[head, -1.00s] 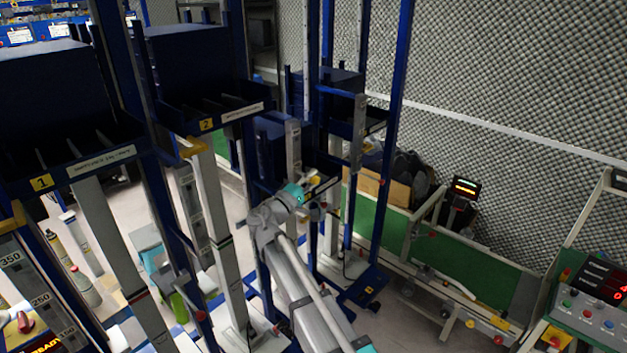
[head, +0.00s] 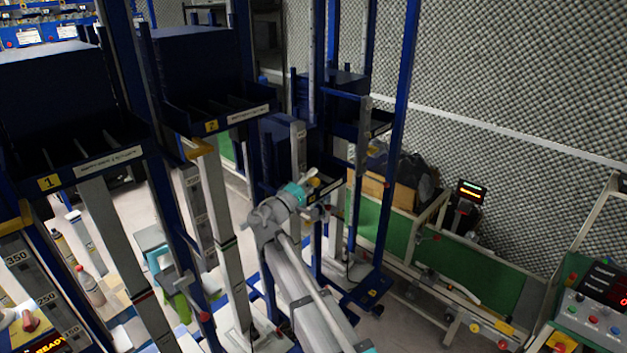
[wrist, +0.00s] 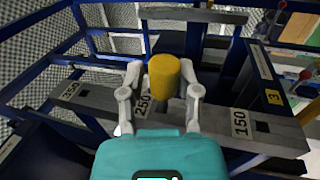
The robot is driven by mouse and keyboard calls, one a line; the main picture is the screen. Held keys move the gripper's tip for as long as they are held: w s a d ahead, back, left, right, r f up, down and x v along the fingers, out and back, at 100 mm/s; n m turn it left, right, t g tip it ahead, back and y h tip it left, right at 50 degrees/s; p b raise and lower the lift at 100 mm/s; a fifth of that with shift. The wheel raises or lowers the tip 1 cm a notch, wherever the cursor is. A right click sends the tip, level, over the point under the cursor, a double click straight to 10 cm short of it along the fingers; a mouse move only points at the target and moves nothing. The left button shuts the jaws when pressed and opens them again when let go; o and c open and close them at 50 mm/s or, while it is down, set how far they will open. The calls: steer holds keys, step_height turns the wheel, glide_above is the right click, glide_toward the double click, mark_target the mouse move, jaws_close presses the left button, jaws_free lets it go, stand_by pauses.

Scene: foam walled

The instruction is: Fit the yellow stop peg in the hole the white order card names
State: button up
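The yellow stop peg (wrist: 164,76) stands between the two pale fingers of my gripper (wrist: 162,77) in the wrist view, and the fingers close on its sides. Behind and below it runs a grey beam (wrist: 205,116) with labels 350, 250 and 150. The peg overlaps the beam near 250 in this view; its lower end is hidden, so I cannot tell whether it touches the beam. In the head view my gripper (head: 308,190) is small beside the blue rack. No order card is clear enough to read.
Blue racks with bins numbered 1 (head: 50,183) and 2 (head: 211,126) stand at the left. A yellow 3 plate (wrist: 273,97) sits right of the beam. Blue posts (head: 398,120) crowd my arm. A green conveyor (head: 480,273) lies at the right.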

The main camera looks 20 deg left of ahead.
steer(key=shift+o, duration=1.2)
steer(key=shift+d, duration=0.15)
steer(key=shift+s+d, duration=1.8)
steer(key=shift+d, duration=2.35)
steer(key=d+f+n+g+h+b, duration=0.2)
steer(key=f+n+b, duration=0.4)
steer(key=f+b, duration=0.4)
steer(key=d+f+n+g+h+b, duration=0.3)
steer(key=d+f+n+g+b, duration=0.2)
steer(key=f+b, duration=0.6)
step_height(320, 180, down, 5)
steer(key=shift+s+d+r+n, duration=0.1)
steer(key=shift+s+d+n, duration=0.1)
steer(key=shift+n, duration=0.8)
